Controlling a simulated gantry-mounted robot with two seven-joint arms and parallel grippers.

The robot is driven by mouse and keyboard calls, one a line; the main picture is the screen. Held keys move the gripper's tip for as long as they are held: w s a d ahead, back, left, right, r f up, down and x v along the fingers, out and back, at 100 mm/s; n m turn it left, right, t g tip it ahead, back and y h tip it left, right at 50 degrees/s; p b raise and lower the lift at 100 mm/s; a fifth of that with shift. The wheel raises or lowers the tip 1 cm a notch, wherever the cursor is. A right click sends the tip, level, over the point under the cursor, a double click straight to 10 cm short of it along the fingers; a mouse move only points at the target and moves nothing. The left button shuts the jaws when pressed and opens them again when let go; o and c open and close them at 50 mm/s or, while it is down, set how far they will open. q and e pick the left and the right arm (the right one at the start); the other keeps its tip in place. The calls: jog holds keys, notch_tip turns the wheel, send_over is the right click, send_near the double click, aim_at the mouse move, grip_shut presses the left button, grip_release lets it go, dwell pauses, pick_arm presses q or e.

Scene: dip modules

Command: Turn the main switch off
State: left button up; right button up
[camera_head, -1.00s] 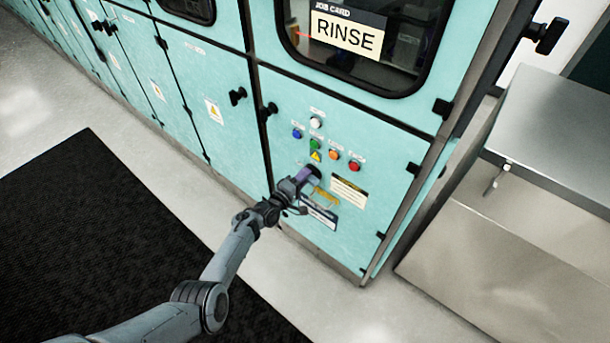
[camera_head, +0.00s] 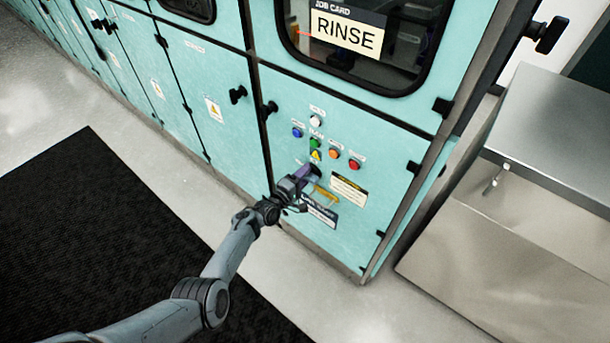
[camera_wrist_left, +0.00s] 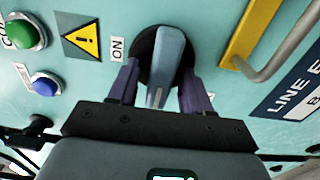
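The main switch is a rotary knob with a grey-blue handle (camera_wrist_left: 165,62) on a round black base, an "ON" label beside it in the left wrist view. In the head view only its dark edge (camera_head: 315,169) shows beyond my gripper. My left gripper (camera_head: 304,174) is at the switch. In the left wrist view its two purple fingers (camera_wrist_left: 160,82) are spread, one on each side of the handle. A gap shows on the left of the handle; the right finger looks close to it, contact unclear. My right gripper is not in view.
Above the switch are a yellow warning sticker (camera_wrist_left: 82,41), a green button (camera_wrist_left: 27,33), a blue button (camera_wrist_left: 45,84), and orange (camera_head: 334,154) and red (camera_head: 354,164) buttons. A yellow bracket with a grey bar (camera_wrist_left: 248,40) sits close to the right. A metal bench (camera_head: 560,130) stands right.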

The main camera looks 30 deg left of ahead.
pick_arm(q)
jog(key=shift+s+a+r+p, duration=0.1)
jog(key=shift+s+r+p, duration=0.05)
jog(key=shift+s+p, duration=0.35)
jog(key=s+a+p, duration=0.1)
jog(key=s+p, duration=0.3)
jog(key=s, duration=0.5)
jog(key=shift+s+a, duration=0.2)
jog(key=shift+s, duration=0.15)
